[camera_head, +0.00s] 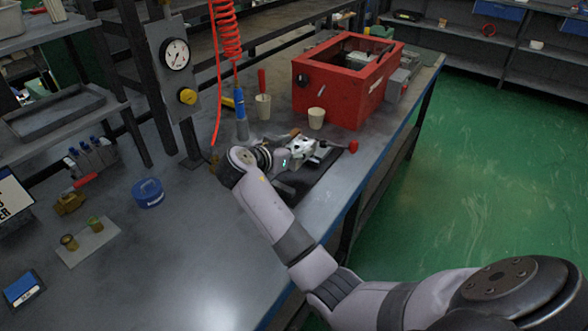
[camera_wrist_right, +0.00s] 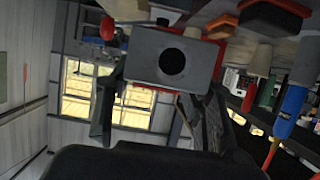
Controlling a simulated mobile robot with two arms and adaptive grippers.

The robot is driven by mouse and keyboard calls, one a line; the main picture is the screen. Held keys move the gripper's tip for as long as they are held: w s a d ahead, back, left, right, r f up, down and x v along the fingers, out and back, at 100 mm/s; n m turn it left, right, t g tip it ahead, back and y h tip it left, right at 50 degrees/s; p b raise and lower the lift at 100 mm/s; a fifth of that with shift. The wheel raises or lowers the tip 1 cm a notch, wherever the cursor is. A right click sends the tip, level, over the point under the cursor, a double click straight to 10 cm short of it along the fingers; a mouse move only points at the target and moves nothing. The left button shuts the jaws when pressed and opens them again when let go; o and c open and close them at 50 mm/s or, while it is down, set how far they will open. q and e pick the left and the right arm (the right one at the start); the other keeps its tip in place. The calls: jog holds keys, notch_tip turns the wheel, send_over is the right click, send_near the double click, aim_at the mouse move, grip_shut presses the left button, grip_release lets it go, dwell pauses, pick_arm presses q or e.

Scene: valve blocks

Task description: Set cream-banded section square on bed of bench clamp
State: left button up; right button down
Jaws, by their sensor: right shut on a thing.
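My right gripper (camera_wrist_right: 155,94) is shut on a grey block-shaped valve section (camera_wrist_right: 142,57), whose face with a round dark bore shows in the right wrist view. I cannot make out a cream band on it. In the head view my right arm reaches over the bench to the bench clamp (camera_head: 325,157), a pale metal fixture with a red knob on a dark mat. My wrist hides part of the clamp. The held section is close to the clamp there; I cannot tell whether it touches the bed. My left gripper is not in view.
A blue tool (camera_head: 241,116) hangs on a red coiled hose beside the gauge panel (camera_head: 175,75).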

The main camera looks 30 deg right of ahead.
notch_tip(320, 180, down, 3)
notch_tip(320, 180, down, 4)
jog(key=shift+f, duration=0.15)
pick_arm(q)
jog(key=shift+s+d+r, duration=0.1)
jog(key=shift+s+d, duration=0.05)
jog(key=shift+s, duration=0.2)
pick_arm(e)
jog(key=c, duration=0.8)
grip_release()
jog(key=shift+f, duration=0.1)
jog(key=shift+o, duration=0.2)
jog(key=b+v, duration=0.1)
jog(key=v, duration=1)
jog(key=shift+a, duration=0.1)
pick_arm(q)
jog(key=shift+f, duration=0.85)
pick_arm(e)
jog(key=shift+s+a+r, duration=0.25)
jog(key=shift+a, duration=0.1)
